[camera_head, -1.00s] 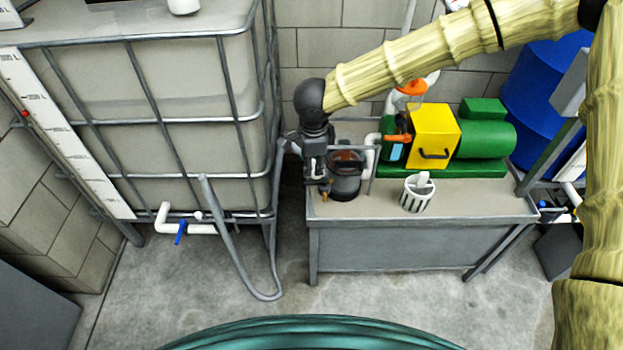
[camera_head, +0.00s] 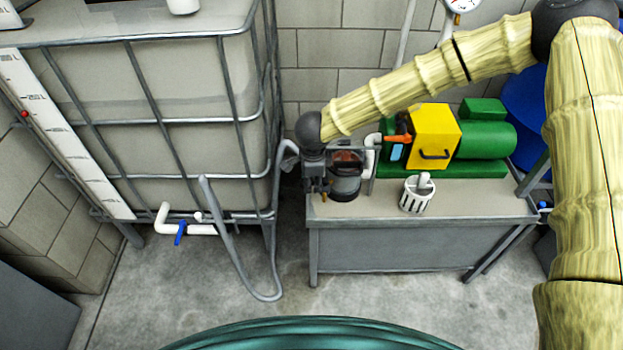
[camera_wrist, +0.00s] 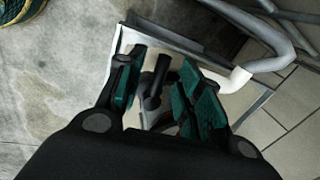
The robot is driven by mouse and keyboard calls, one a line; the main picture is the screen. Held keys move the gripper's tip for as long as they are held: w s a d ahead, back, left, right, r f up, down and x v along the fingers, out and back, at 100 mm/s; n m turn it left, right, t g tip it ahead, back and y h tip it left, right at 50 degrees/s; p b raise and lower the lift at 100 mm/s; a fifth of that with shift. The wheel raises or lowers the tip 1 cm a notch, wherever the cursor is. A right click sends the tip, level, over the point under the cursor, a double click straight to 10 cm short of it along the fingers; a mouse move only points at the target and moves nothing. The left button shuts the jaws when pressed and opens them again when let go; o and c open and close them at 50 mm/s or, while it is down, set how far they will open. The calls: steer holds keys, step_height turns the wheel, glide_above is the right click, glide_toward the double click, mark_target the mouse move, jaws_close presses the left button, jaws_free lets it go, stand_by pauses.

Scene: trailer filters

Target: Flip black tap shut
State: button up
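In the wrist view a black tap handle (camera_wrist: 153,88) shows between the teal-padded fingers of my gripper (camera_wrist: 160,70). The fingers stand apart on either side of it, and I cannot tell whether either pad touches it. In the head view my gripper (camera_head: 318,186) points down at the left end of the grey bench, just left of the dark strainer pot (camera_head: 346,181). The tap cannot be made out there, hidden by my gripper and wrist.
The green pump with a yellow guard (camera_head: 432,137) and a white slotted basket (camera_head: 417,196) stand on the bench (camera_head: 470,210). A caged tank (camera_head: 180,120) is at left, with a grey hose (camera_head: 232,245) and white pipe with blue valve (camera_head: 180,232).

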jaws_close()
steer(key=shift+w+r+m+p, duration=0.1)
steer(key=shift+r+m+p, duration=0.05)
steer(key=shift+m+p, duration=0.35)
steer(key=shift+w+m, duration=0.15)
steer(key=shift+m, duration=0.15)
jaws_free()
step_height(320, 180, up, 12)
steer(key=s, duration=0.2)
steer(key=shift+s+f, duration=0.15)
steer(key=shift+f, duration=0.1)
stand_by(0.4)
